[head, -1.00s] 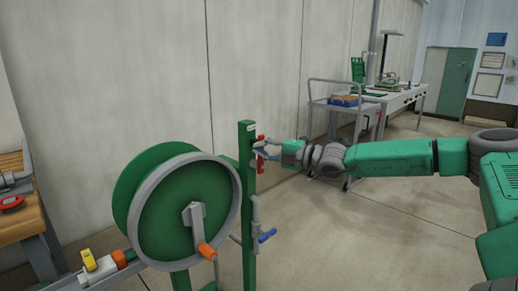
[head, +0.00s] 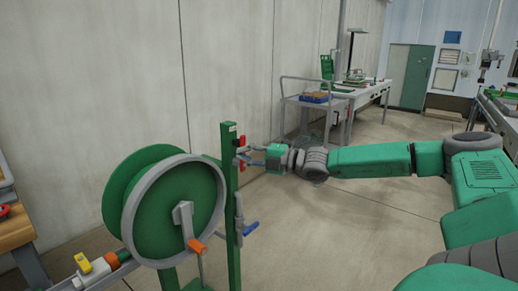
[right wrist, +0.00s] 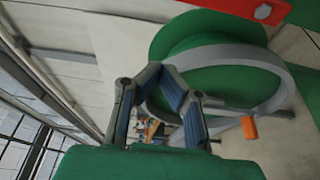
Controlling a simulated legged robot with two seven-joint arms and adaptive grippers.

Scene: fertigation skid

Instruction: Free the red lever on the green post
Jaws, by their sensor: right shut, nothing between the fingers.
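The green post (head: 231,205) stands upright left of centre in the head view, beside the hose reel. The red lever (head: 242,141) is on the right side of its upper part and hangs roughly upright. In the right wrist view a red bar with a grey bolt, likely the lever (right wrist: 236,6), crosses the top edge. My right gripper (head: 242,156) is at the lever's height, its fingertips overlapping the lever in the head view; contact cannot be told. In the right wrist view its fingers (right wrist: 164,70) come together, shut and empty, below the red bar. My left gripper is not in view.
A green reel with a grey rim (head: 140,222) and an orange handle (head: 197,246) stands left of the post. A blue-handled valve (head: 250,229) sits lower on the post. A grey cart (head: 301,106) and a bench (head: 362,96) stand behind.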

